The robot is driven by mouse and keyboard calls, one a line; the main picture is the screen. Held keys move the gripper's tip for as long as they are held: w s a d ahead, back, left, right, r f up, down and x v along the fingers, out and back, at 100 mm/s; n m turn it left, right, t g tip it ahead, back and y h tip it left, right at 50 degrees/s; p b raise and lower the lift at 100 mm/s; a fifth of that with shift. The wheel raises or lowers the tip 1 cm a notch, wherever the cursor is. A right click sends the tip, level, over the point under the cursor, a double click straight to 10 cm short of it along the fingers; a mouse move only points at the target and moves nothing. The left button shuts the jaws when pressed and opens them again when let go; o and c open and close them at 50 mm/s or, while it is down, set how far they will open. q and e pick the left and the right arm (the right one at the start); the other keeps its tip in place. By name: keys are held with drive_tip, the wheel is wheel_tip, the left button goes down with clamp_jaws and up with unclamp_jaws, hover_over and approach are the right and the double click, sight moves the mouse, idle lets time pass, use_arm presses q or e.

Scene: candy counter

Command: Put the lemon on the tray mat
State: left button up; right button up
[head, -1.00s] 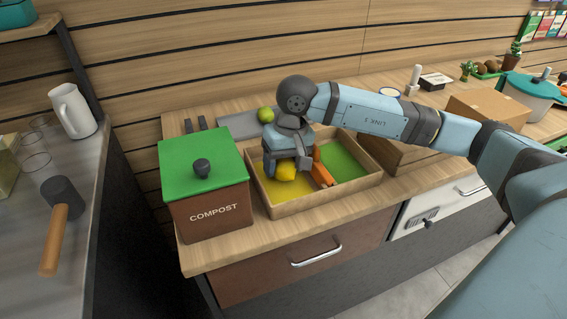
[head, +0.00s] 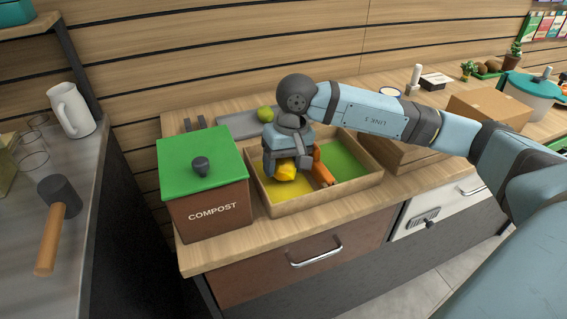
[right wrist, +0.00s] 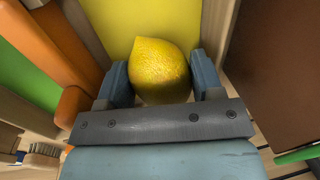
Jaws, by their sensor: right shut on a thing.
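The yellow lemon (head: 286,173) is between the fingers of my right gripper (head: 288,166), low in the left part of a wooden tray. The right wrist view shows the lemon (right wrist: 159,68) with a blue finger on either side; my right gripper (right wrist: 161,82) is shut on it. A yellow mat (head: 298,198) lines the tray's left part, below the lemon. Whether the lemon touches the mat is hard to tell. A green mat (head: 343,163) lines the right part. My left gripper is not in view.
An orange piece (head: 322,168) stands close to my right gripper, between the two mats. A compost bin (head: 208,205) with a green lid is left of the tray. A cardboard box (head: 487,108) is at right.

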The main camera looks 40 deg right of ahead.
drive_tip(key=shift+f+b, duration=0.55)
idle(0.4)
drive_tip(key=o, duration=0.5)
drive_tip(key=shift+c, duration=0.2)
drive_tip(key=shift+d+r+p, duration=0.15)
drive_tip(key=shift+r+p, duration=0.35)
drive_tip(key=shift+r, duration=0.6)
drive_tip(key=shift+s+d+r+p, duration=0.15)
drive_tip(key=shift+r+p, duration=0.25)
drive_tip(key=shift+r, duration=0.55)
drive_tip(key=shift+w+d+r+p, duration=0.15)
drive_tip(key=shift+r+p, duration=0.25)
drive_tip(key=shift+r, duration=0.55)
drive_tip(key=shift+s, duration=0.1)
drive_tip(key=shift+o, duration=0.4)
